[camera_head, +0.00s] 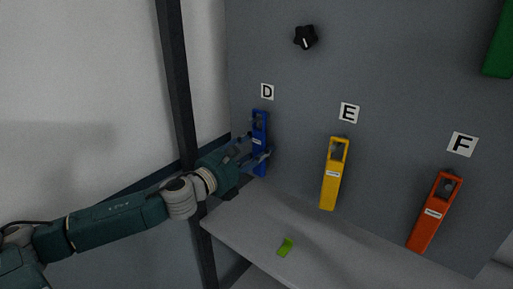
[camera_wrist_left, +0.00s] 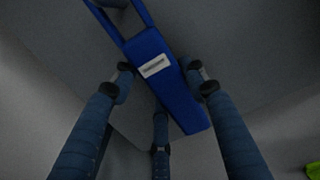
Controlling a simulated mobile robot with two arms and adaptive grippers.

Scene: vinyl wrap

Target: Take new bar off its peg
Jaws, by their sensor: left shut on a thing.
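Three bars hang on the grey panel: a blue bar (camera_head: 260,128) under label D, a yellow bar (camera_head: 331,185) under E and an orange-red bar (camera_head: 431,218) under F. Each has a slot at its upper end and a small pale label; the print is too small to read. My left gripper (camera_head: 258,158) is shut on the lower part of the blue bar, which still hangs close to the panel at D. In the left wrist view the blue bar (camera_wrist_left: 171,84) lies between the fingers of my left gripper (camera_wrist_left: 163,88). My right gripper is not in view.
A light shelf (camera_head: 328,258) runs below the panel, with a small bright green piece (camera_head: 286,246) on it. A black knob (camera_head: 306,37) sits high on the panel. A dark upright post (camera_head: 176,80) stands left of the panel, behind my left arm.

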